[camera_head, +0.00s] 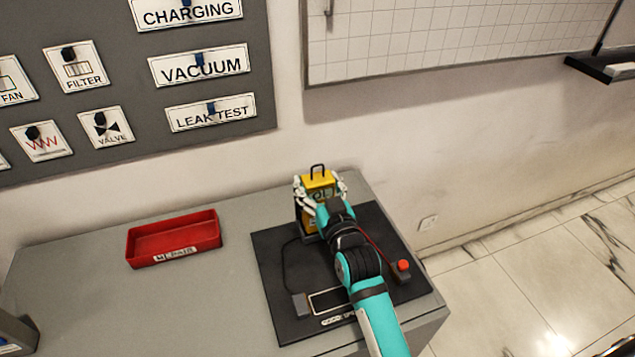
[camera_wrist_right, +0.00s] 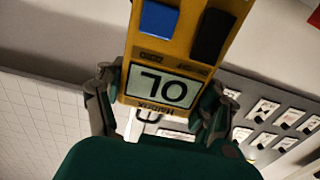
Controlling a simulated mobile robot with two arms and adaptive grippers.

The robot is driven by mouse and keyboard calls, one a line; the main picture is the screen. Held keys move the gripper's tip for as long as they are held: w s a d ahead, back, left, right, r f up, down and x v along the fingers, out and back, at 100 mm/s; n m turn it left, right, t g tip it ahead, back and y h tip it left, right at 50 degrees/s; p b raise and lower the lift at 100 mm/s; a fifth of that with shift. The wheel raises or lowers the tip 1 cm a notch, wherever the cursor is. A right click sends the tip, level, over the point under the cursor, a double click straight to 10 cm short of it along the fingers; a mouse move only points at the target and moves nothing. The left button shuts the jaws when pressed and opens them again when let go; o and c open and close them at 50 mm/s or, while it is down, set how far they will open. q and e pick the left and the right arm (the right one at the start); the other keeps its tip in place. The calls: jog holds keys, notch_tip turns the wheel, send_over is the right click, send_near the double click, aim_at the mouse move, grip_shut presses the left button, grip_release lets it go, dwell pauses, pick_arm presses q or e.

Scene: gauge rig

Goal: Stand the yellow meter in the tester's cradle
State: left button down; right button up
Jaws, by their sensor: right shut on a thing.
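The yellow meter (camera_head: 318,181) stands upright over the far left part of the tester's dark base plate (camera_head: 275,262), its black handle on top. My right gripper (camera_head: 320,192) is shut on the meter, with fingers on both sides of it. In the right wrist view the meter (camera_wrist_right: 179,52) shows its display reading "OL", upside down, with a blue and a dark button. My right gripper's fingers (camera_wrist_right: 160,100) flank the display end. The cradle cannot be made out, and I cannot tell whether the meter's foot is seated or held above it. My left gripper is not in view.
A red tray (camera_head: 174,240) with a label sits on the grey bench (camera_head: 85,290), left of the tester. A red button (camera_head: 403,265) is on the plate's right side. A small grey block (camera_head: 300,304) with a cable lies at its front left.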

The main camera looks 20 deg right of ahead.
jog(key=shift+f+b, duration=0.5)
jog(key=shift+f, duration=0.5)
jog(key=o, duration=1.7)
jog(key=shift+o, duration=0.7)
jog(key=shift+o, duration=0.2)
jog(key=shift+f, duration=0.15)
